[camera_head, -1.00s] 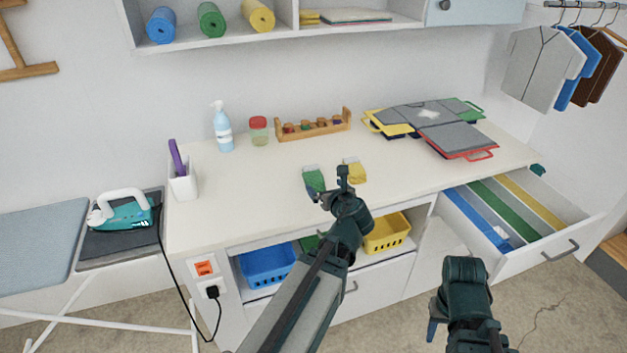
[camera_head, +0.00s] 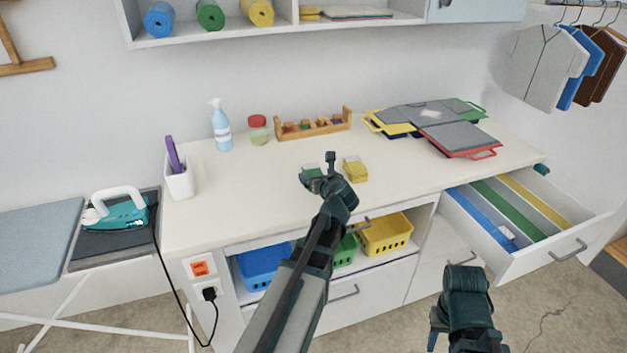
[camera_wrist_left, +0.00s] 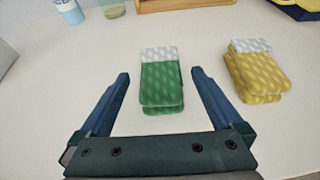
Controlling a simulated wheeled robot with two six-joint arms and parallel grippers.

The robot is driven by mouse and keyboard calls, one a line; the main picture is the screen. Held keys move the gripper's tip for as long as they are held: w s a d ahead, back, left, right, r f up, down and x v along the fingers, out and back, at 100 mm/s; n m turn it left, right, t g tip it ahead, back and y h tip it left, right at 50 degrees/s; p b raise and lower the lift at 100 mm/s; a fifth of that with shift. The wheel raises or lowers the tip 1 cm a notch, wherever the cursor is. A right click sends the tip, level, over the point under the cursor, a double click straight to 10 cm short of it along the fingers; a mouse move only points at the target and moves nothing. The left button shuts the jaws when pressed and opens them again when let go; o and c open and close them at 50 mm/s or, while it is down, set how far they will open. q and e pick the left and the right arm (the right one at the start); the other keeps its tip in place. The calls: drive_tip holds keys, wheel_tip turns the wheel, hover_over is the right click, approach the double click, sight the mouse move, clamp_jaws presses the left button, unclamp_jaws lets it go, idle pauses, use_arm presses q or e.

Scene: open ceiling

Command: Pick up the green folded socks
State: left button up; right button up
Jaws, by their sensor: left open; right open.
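The green folded socks (camera_head: 311,169), with a white patterned cuff, lie on the white counter and are partly hidden by my left gripper in the head view. The green pair (camera_wrist_left: 162,85) shows whole in the left wrist view. My left gripper (camera_head: 318,172) is open and close to the socks. In the left wrist view its blue fingers (camera_wrist_left: 160,74) stand on either side of the pair, with a gap at each side. My right gripper (camera_head: 437,335) is open and empty, low in front of the counter at the right.
Yellow folded socks (camera_head: 355,170) lie just right of the green pair and show in the wrist view (camera_wrist_left: 256,75). A wooden rack (camera_head: 310,128), spray bottle (camera_head: 222,128) and jar (camera_head: 258,133) stand behind. An open drawer (camera_head: 520,262) juts out at the right.

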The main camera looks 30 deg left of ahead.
use_arm(q)
drive_tip(key=x, duration=0.2)
drive_tip(key=shift+w+a+f+b, duration=0.15)
drive_tip(key=shift+w+a+b, duration=0.1)
drive_tip(key=shift+b, duration=0.05)
drive_tip(key=shift+c, duration=0.3)
drive_tip(key=c, duration=1.2)
drive_tip(key=shift+r, duration=0.25)
